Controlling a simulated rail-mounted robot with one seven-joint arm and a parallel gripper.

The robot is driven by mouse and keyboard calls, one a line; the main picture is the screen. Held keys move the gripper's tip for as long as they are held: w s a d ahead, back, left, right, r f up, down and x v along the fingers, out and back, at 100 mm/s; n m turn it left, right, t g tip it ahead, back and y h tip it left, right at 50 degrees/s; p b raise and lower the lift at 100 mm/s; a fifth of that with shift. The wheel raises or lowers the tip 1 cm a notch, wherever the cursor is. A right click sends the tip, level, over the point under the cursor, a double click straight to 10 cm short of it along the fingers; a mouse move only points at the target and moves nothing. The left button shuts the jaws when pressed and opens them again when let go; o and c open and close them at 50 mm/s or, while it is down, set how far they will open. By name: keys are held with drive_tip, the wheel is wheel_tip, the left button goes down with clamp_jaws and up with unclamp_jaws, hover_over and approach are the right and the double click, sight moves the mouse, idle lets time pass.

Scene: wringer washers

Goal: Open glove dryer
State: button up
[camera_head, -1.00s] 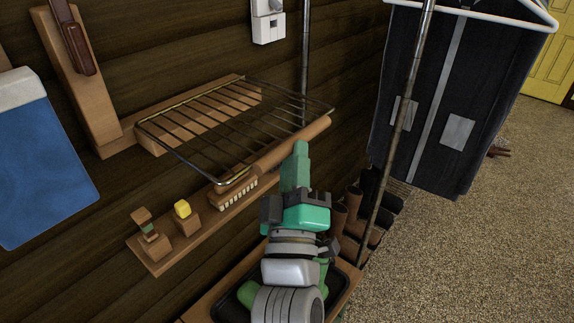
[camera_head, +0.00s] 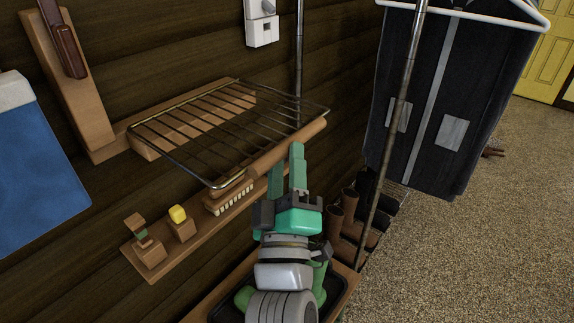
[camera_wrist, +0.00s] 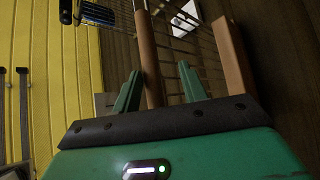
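The glove dryer appears to be the wire rack (camera_head: 225,125) on the wood-plank wall, with a round wooden bar (camera_head: 290,145) along its front edge. The rack sticks out roughly level from a wooden back block (camera_head: 200,118). My gripper (camera_head: 286,160) is open and empty, its green fingers pointing up at the bar's near side. In the wrist view, the bar (camera_wrist: 148,50) runs between the spread fingers (camera_wrist: 160,85), nearer the left one. The fingers are not closed on it; I cannot tell whether they touch it.
Below the rack, a wooden shelf (camera_head: 160,262) holds a brush (camera_head: 230,197) and a small yellow-topped block (camera_head: 178,214). A metal pole (camera_head: 396,125) stands to the right, with boots (camera_head: 347,215) behind it and dark hanging clothing (camera_head: 430,90) beyond.

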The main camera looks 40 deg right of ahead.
drive_tip(key=b+v, duration=0.1)
drive_tip(key=v, duration=0.6)
drive_tip(key=shift+s+a+b, duration=0.2)
drive_tip(key=shift+s+b, duration=0.1)
drive_tip(key=shift+f, duration=0.1)
